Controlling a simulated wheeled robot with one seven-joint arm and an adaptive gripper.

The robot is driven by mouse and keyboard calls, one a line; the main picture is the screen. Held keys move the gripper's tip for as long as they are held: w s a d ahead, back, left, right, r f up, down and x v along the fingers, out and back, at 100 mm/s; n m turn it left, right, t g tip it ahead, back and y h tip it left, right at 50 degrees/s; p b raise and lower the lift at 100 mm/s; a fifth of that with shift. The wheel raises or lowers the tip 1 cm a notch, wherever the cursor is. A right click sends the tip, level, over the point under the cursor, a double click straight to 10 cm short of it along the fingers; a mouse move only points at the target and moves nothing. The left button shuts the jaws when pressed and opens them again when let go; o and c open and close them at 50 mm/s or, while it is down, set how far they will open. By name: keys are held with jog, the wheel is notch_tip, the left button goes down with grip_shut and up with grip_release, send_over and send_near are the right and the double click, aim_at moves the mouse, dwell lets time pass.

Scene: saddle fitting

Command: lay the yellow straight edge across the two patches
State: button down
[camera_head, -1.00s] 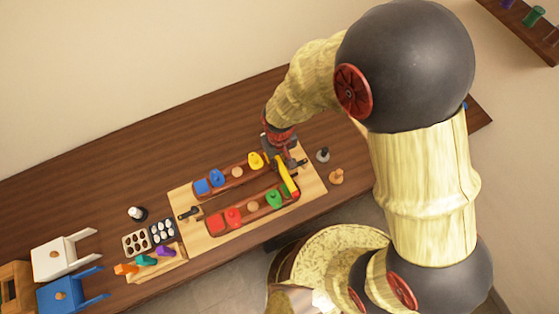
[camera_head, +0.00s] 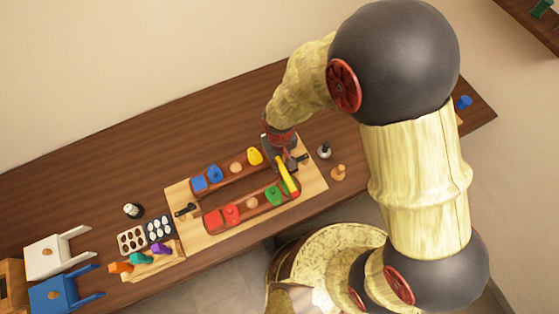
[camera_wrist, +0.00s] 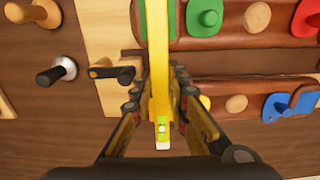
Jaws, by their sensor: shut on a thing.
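The yellow straight edge (camera_head: 287,177) is a long narrow bar with a small level vial at one end. My gripper (camera_wrist: 160,105) is shut on it near the vial end in the wrist view. The bar (camera_wrist: 158,50) runs over the right end of the board, from the far strip toward the near one. A green patch (camera_wrist: 173,18) on the near strip lies beside and partly under the bar's other end. A patch on the far strip is hidden by my gripper and the bar. I cannot tell whether the bar touches the patches.
Two brown strips on a pale board (camera_head: 316,180) carry blue, yellow, red and green pieces with knobs (camera_head: 255,156). Black clamps (camera_head: 186,210) sit at the board's ends. A grey-black knob (camera_head: 324,151) and a wooden knob (camera_head: 338,173) stand right of it. Bare table lies behind.

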jog(key=shift+f, duration=0.35)
dwell(0.6)
jog(key=c, duration=1.6)
grip_release()
jog(key=shift+c, duration=0.2)
notch_tip(320, 180, up, 12)
